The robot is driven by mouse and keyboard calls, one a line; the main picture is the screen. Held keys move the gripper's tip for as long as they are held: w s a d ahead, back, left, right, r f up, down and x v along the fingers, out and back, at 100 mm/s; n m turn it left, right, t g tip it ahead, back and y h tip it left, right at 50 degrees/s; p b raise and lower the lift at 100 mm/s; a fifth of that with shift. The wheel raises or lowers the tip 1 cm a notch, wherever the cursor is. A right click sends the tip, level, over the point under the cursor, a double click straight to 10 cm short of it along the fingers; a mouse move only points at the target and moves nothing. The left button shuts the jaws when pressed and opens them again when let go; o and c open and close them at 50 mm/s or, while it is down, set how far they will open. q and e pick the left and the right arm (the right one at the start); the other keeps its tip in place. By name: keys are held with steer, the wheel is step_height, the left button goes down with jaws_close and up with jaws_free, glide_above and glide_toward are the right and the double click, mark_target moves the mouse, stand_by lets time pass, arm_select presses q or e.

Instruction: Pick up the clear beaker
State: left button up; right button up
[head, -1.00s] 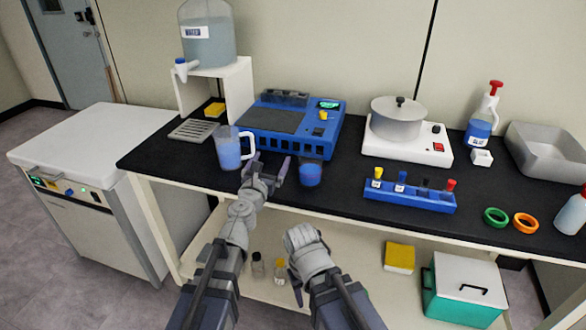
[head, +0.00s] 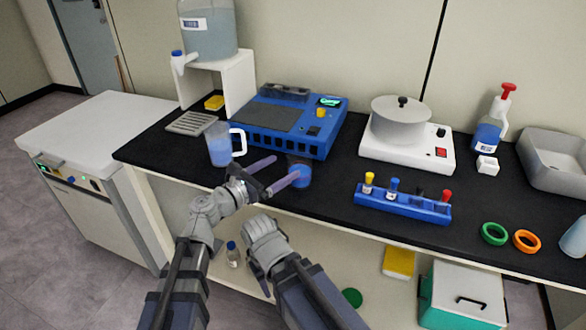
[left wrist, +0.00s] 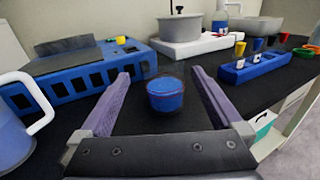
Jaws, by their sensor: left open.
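The clear beaker (head: 299,174) holds blue liquid and stands upright on the black bench top, in front of the blue machine. In the left wrist view the beaker (left wrist: 165,94) stands between the finger ends, with a gap on each side. My left gripper (head: 277,172) is open, its two purple fingers pointing at the beaker; it also shows in the left wrist view (left wrist: 162,90). One finger partly overlaps the beaker in the head view. My right arm is low in front of the bench, and its fingers cannot be made out clearly.
A clear pitcher with a white handle (head: 220,146) stands left of the beaker. The blue machine (head: 284,143) is behind it. A blue rack (head: 402,206) with coloured-cap vials is to the right. Bare black bench top lies between the beaker and the rack.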

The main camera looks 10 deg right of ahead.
mark_target(308, 155)
arm_select(q)
steer(key=shift+x, duration=1.25)
steer(key=shift+f+x, duration=0.15)
steer(key=shift+x, duration=1.15)
steer(key=shift+f+x, duration=0.15)
steer(key=shift+x, duration=1.15)
steer(key=shift+s+d, duration=0.1)
steer(key=shift+s, duration=0.05)
steer(key=shift+c, duration=0.4)
steer(key=c, duration=1.3)
steer(key=shift+r, duration=0.35)
step_height(308, 155, up, 9)
steer(key=p, duration=0.9)
steer(key=shift+r, duration=0.15)
